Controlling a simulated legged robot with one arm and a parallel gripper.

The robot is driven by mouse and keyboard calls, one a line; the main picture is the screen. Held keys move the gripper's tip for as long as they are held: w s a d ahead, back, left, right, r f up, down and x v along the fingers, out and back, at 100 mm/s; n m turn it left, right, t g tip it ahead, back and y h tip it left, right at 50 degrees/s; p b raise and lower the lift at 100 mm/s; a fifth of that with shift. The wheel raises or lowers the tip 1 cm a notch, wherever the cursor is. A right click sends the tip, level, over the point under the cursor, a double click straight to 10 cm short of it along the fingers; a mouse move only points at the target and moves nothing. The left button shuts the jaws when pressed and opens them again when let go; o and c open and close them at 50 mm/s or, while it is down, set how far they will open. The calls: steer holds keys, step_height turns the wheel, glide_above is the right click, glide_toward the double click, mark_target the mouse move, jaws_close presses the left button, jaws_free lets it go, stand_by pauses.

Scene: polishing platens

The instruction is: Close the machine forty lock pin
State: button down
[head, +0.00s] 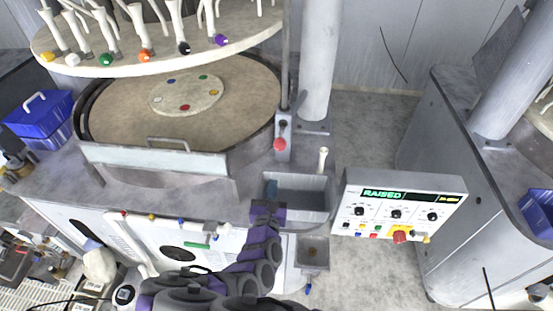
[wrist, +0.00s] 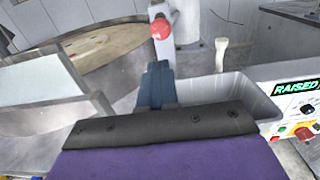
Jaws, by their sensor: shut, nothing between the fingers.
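A red ball knob (head: 279,144) sits on a grey upright bracket (head: 284,128) at the right edge of the polishing machine; this looks like the lock pin. The red knob (wrist: 161,28) also shows in the wrist view, just above and beyond my fingers. My gripper (head: 271,188) is over the left part of a grey basin, below the knob and apart from it. In the wrist view my gripper (wrist: 157,72) has its blue fingers together, with nothing between them. Whether the pin is in or out cannot be told.
The grey basin (head: 315,213) lies under and right of my gripper. A control panel (head: 402,205) reading RAISED stands to the right. The round platen (head: 125,115) is at left, under a raised disc (head: 150,62) with coloured knobs. A thin post rises behind the knob.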

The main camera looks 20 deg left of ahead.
mark_target(278, 149)
steer(key=shift+w+a+f+b, duration=0.2)
steer(key=shift+w+b, duration=0.45)
steer(key=shift+b, duration=1.65)
steer(key=shift+w+b, duration=0.25)
steer(key=shift+b, duration=0.65)
steer(key=x, duration=1.1)
steer(key=shift+w+a+r, duration=0.15)
steer(key=shift+r, duration=0.05)
